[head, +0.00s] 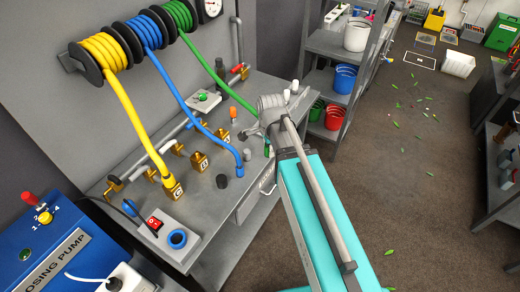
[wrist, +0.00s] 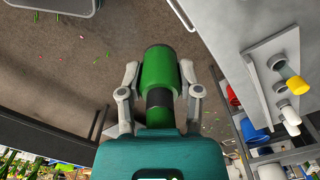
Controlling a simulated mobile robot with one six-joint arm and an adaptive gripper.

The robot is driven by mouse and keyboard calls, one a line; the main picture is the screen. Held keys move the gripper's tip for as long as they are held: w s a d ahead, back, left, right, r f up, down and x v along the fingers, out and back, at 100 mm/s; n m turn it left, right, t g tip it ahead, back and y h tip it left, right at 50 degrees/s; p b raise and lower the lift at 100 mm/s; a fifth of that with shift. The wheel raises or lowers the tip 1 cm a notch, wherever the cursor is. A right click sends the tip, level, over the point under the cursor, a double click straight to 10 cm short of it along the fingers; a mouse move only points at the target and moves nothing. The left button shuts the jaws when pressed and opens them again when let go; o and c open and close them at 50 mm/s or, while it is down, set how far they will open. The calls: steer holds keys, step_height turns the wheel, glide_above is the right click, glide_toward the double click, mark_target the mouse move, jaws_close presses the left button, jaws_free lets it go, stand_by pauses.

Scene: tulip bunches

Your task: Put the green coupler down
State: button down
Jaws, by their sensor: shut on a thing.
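The green coupler (wrist: 158,72) fills the middle of the wrist view, a green cylinder with a grey end and a dark band. My gripper (wrist: 160,92) is shut on it, one finger on each side. In the head view my arm reaches over the right end of the grey bench (head: 215,205), and the wrist largely hides the gripper and coupler. The green hose (head: 222,78) runs from its reel down to beside my wrist. Brass blocks stand on the bench: one (head: 223,137), a middle one (head: 200,162) and a front one (head: 173,190).
The yellow hose (head: 128,115) ends at the front brass block. The blue hose (head: 185,100) ends in a blue coupler (head: 240,170) on the bench. Shelves with buckets (head: 345,78) stand beyond my arm.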

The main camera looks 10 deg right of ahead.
steer(key=b, duration=0.4)
glide_toward(260, 150)
steer(key=s+r, duration=0.2)
steer(key=s, duration=0.3)
steer(key=w+f+b, duration=0.3)
steer(key=f+b, duration=0.1)
steer(key=shift+w, duration=0.2)
steer(key=shift+w+f+b, duration=0.3)
steer(key=shift+w+b, duration=0.1)
steer(key=shift+b, duration=0.05)
steer(key=shift+w+f+b, duration=0.4)
steer(key=shift+f+b, duration=0.15)
steer(key=shift+b, duration=0.05)
step_height(260, 150, down, 3)
steer(key=b, duration=0.3)
steer(key=shift+c, duration=1.4)
jaws_free()
